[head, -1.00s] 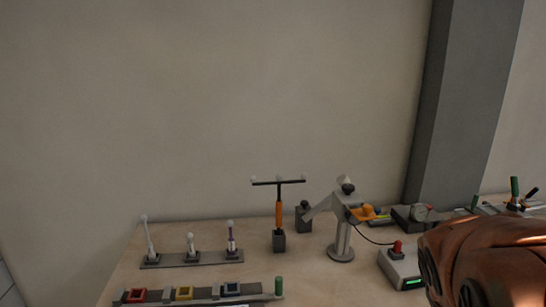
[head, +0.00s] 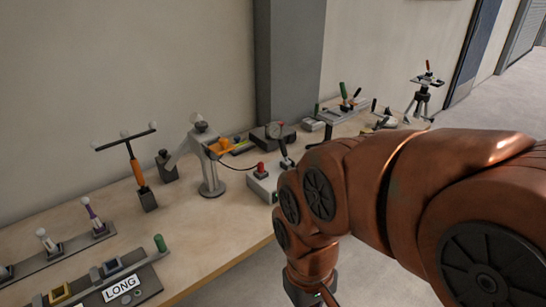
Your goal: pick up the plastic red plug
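A small red piece (head: 261,168) stands on top of a pale grey box (head: 263,186) near the table's front edge, just left of my arm. It is the only clearly red item in the head view, but it is too small to tell whether it is a plastic plug. My copper-coloured arm comes in from the right and bends down in front of the table. Its lower end leaves the frame at the bottom, so my gripper is out of sight. My arm hides part of the table edge to the right of the box.
Open floor (head: 238,290) lies before the table.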

